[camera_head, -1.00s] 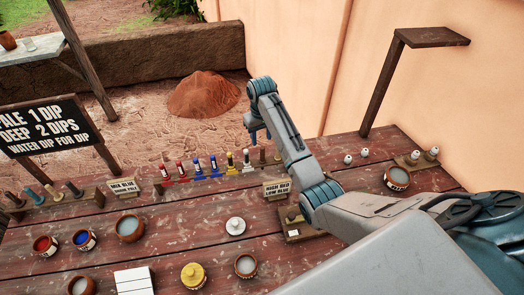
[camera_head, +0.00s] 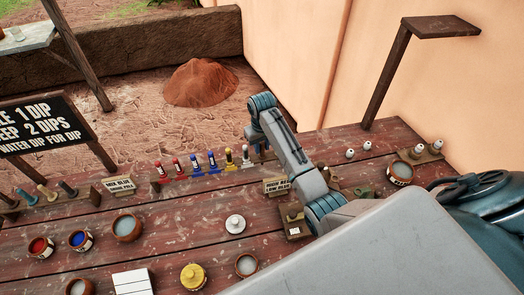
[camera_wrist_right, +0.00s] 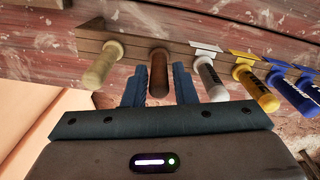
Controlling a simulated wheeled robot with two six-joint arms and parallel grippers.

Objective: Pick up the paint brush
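A brown wooden handle (camera_wrist_right: 158,72), which looks like that of the paint brush, stands in a slotted wooden rack (camera_wrist_right: 135,45) in the right wrist view. Its lower end is hidden, so no bristles show. My right gripper (camera_wrist_right: 159,92) is open, with one blue finger on each side of the handle and narrow gaps between. In the head view my right gripper (camera_head: 258,148) is low at the right end of the rack row, and the arm hides the handle there. My left gripper is not in view.
A pale handle (camera_wrist_right: 103,65) and a white-labelled tube (camera_wrist_right: 209,80) stand on either side of the brown one. Yellow and blue tubes follow. In the head view, paint pots, a white lidded jar (camera_head: 235,224) and a sign (camera_head: 277,187) stand on the table.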

